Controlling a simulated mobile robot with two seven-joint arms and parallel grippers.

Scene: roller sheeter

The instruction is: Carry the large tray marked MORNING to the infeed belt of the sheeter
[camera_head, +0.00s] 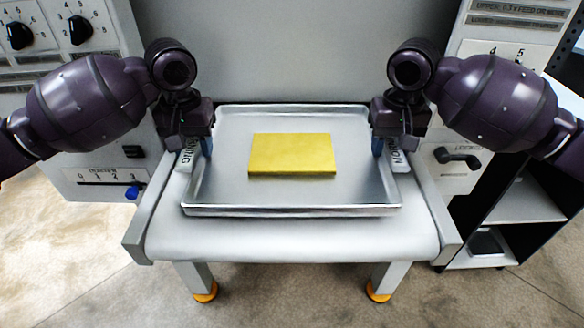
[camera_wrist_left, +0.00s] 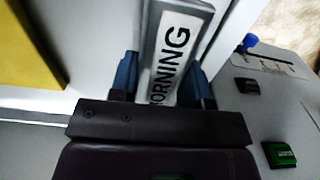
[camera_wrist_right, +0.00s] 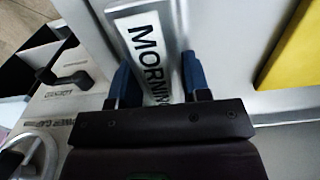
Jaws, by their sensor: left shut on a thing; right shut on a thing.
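The large metal tray (camera_head: 290,210) is over the white infeed belt (camera_head: 290,247) of the sheeter; I cannot tell whether it touches the belt. A flat yellow block (camera_head: 291,155) lies in the tray. My left gripper (camera_head: 207,146) is shut on the tray's left side, at a label reading MORNING (camera_wrist_left: 172,52). My right gripper (camera_head: 377,146) is shut on the tray's right side, at another MORNING label (camera_wrist_right: 152,50). In the wrist views the fingers of the left gripper (camera_wrist_left: 160,80) and the right gripper (camera_wrist_right: 155,78) stand either side of these labels.
Control panels with black knobs (camera_head: 79,30) flank the belt. A blue slider knob (camera_head: 132,193) is at left, a black crank handle (camera_head: 457,158) at right. A dark open shelf unit (camera_head: 525,205) stands at right. Bare floor shows in front of the belt's yellow-footed legs.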

